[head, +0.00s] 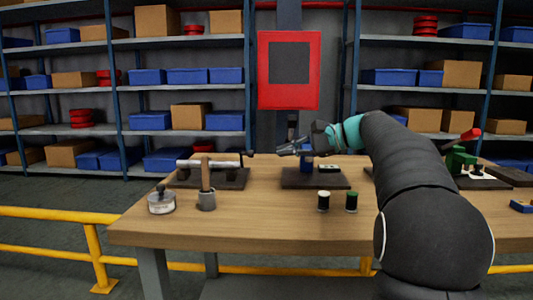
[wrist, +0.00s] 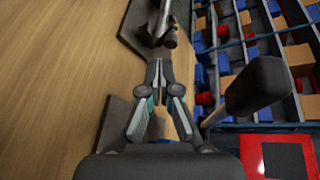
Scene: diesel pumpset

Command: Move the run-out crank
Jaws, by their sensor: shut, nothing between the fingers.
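My gripper (head: 284,150) is shut and empty, held above the middle of the workbench; its fingertips meet in the wrist view (wrist: 158,66). A dark upright handle (head: 292,119) stands just behind and above the gripper, and looks like the crank's grip. In the wrist view this dark grip (wrist: 255,88) is close on the right, with a pale metal rod running from it toward my fingers. The fingers are beside it, not around it. The gripper hides the rod's lower end. A blue block (head: 306,165) on a dark plate (head: 318,180) sits below.
A silver cylinder (head: 217,163) on a dark base lies to the left. A wooden-handled tool (head: 206,178) in a grey cup and a round metal pot (head: 161,200) are in front. Two small spools (head: 324,201) stand near the front. A green device (head: 458,158) is at right.

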